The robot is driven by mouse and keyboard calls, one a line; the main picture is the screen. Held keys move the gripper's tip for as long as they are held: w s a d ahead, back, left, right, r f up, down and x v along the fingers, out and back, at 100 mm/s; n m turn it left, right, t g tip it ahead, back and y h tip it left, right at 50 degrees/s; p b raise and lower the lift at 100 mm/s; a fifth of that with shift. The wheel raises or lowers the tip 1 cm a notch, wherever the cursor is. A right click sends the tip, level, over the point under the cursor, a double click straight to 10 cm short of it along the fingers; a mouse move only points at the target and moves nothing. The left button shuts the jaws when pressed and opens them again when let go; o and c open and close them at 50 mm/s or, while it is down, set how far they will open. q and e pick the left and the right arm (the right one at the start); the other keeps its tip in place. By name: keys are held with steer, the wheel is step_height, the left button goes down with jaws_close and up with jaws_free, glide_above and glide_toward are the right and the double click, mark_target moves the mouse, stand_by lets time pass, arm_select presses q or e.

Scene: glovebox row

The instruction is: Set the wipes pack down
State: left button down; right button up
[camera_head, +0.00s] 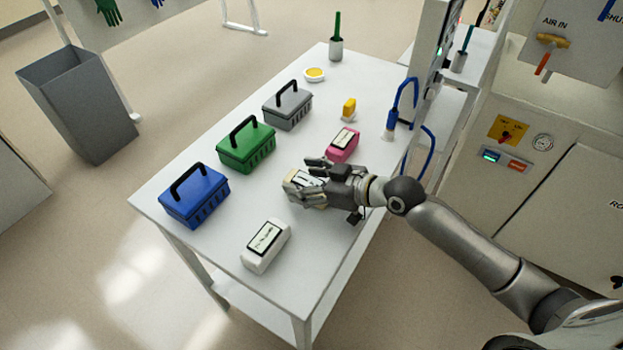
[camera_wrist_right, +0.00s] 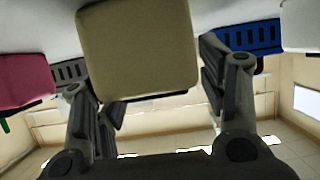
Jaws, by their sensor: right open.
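A beige wipes pack (camera_head: 292,186) with a pale label on top stands on the white table (camera_head: 330,262). My right gripper (camera_head: 314,181) is at this pack, fingers open on either side of it and partly hiding it. In the right wrist view the pack's beige end (camera_wrist_right: 138,50) shows between the spread fingers, with a gap visible on the right side. A white pack (camera_head: 266,246) stands nearer the front edge, and a pink pack (camera_head: 342,145) stands just behind the gripper. My left gripper is not in view.
Blue (camera_head: 194,197), green (camera_head: 246,147) and grey (camera_head: 287,107) baskets with black handles line the table's left side. A yellow item (camera_head: 348,109), a yellow-filled dish (camera_head: 315,74) and a brush holder (camera_head: 336,50) stand farther back. A blue hose (camera_head: 404,105) is at the right edge.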

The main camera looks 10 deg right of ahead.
steer(key=shift+s+d+r, duration=0.1)
steer(key=shift+s+d, duration=0.05)
steer(key=shift+d, duration=0.05)
steer(key=b+v, duration=0.1)
steer(key=v, duration=0.9)
steer(key=shift+s, duration=0.1)
steer(key=shift+s+d+r+b, duration=0.3)
steer(key=shift+s+d, duration=0.15)
